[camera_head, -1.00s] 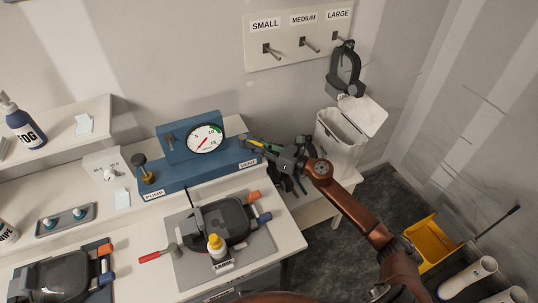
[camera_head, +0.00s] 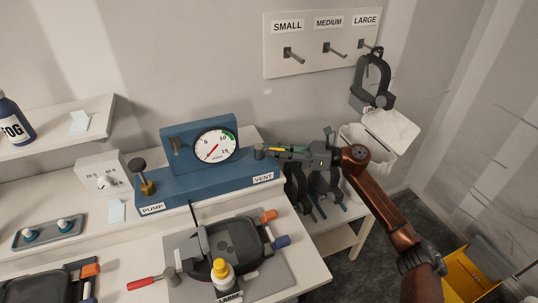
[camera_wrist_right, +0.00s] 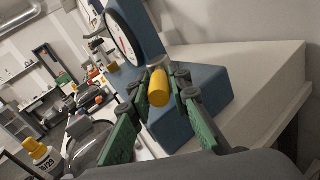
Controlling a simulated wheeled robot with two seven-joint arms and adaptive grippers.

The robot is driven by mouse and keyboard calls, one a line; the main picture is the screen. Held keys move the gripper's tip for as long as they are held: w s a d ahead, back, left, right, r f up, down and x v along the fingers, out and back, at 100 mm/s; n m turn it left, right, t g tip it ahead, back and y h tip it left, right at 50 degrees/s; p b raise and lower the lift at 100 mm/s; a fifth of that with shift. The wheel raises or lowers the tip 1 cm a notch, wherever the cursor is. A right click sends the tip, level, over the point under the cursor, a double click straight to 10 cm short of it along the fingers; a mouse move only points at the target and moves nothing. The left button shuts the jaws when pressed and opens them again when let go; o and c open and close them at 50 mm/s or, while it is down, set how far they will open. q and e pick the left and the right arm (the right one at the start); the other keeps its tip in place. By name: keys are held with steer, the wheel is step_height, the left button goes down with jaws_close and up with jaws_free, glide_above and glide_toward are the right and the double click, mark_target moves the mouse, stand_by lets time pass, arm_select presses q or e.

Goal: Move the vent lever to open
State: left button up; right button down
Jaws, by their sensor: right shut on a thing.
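The vent lever has a yellow grip (camera_wrist_right: 158,88), seen in the right wrist view at the end of the blue pump base. My right gripper (camera_wrist_right: 160,98) has its green fingers on either side of this grip, shut on it. In the head view my right gripper (camera_head: 280,151) reaches in from the right to the base's right end, beside the VENT label (camera_head: 263,178). Its fingers hide most of the lever there. The blue base (camera_head: 205,187) carries a round gauge (camera_head: 215,145) and a pump knob (camera_head: 140,164). My left gripper is not in view.
A black clamp-like device (camera_head: 235,240) and a yellow-capped bottle (camera_head: 222,273) stand in front of the base. A white bin (camera_head: 365,138) is behind my right arm. The SMALL, MEDIUM and LARGE hook board (camera_head: 325,47) is on the wall.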

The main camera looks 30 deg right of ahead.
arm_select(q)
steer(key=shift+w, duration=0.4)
arm_select(e)
steer(key=c, duration=1.8)
jaws_free()
steer(key=shift+o, duration=0.2)
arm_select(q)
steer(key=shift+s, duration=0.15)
arm_select(e)
steer(key=shift+d, duration=0.15)
steer(key=v, duration=1.1)
steer(key=shift+s+d, duration=0.2)
steer(key=shift+d, duration=0.15)
